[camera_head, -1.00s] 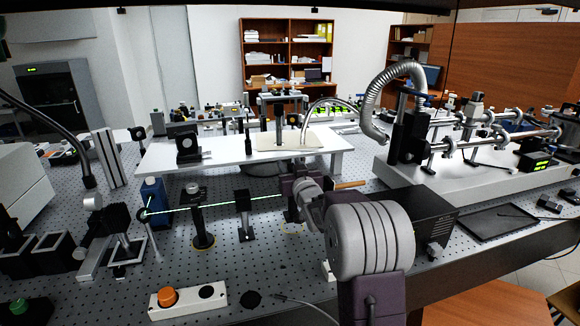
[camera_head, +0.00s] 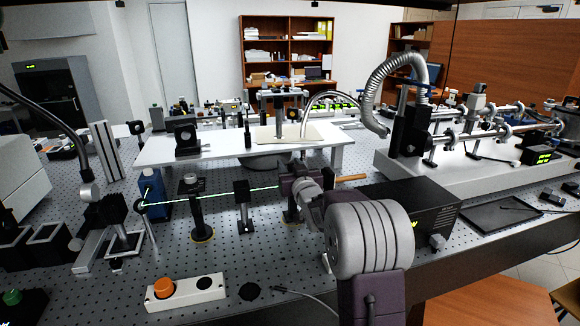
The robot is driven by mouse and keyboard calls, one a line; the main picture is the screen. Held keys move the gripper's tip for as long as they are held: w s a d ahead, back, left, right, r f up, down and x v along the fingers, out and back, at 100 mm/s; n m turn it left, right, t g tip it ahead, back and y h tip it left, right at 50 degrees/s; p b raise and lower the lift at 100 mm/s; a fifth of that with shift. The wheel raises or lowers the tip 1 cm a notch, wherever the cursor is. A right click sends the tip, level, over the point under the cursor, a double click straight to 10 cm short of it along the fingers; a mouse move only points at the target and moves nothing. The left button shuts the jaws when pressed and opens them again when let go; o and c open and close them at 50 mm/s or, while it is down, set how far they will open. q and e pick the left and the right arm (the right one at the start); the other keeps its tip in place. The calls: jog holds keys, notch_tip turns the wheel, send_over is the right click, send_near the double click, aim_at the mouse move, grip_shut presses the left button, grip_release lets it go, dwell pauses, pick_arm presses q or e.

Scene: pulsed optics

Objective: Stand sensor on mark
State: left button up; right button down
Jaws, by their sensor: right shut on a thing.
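My right gripper (camera_head: 299,186) reaches over the perforated optical table from the front right. Its jaws are closed on a dark thing, taken to be the sensor (camera_head: 290,214), which shows only in part below the jaws. The arm and jaws hide most of it, and I cannot tell whether its foot touches the table. A green beam (camera_head: 222,194) runs from the left, past two black posts, and ends near the jaws. My left gripper is not in view.
A black post with a yellow ring at its foot (camera_head: 199,221) and a black mount (camera_head: 242,202) stand left of the gripper. A white raised shelf (camera_head: 220,150) lies behind. A black box (camera_head: 415,205) stands right. A white switch strip (camera_head: 186,291) lies in front.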

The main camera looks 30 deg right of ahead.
jog(key=shift+f+b, duration=0.25)
jog(key=shift+b, duration=0.15)
jog(key=c, duration=0.8)
grip_release()
jog(key=shift+o, duration=0.2)
jog(key=shift+s, duration=0.15)
jog(key=v, duration=0.9)
jog(key=shift+b, duration=0.3)
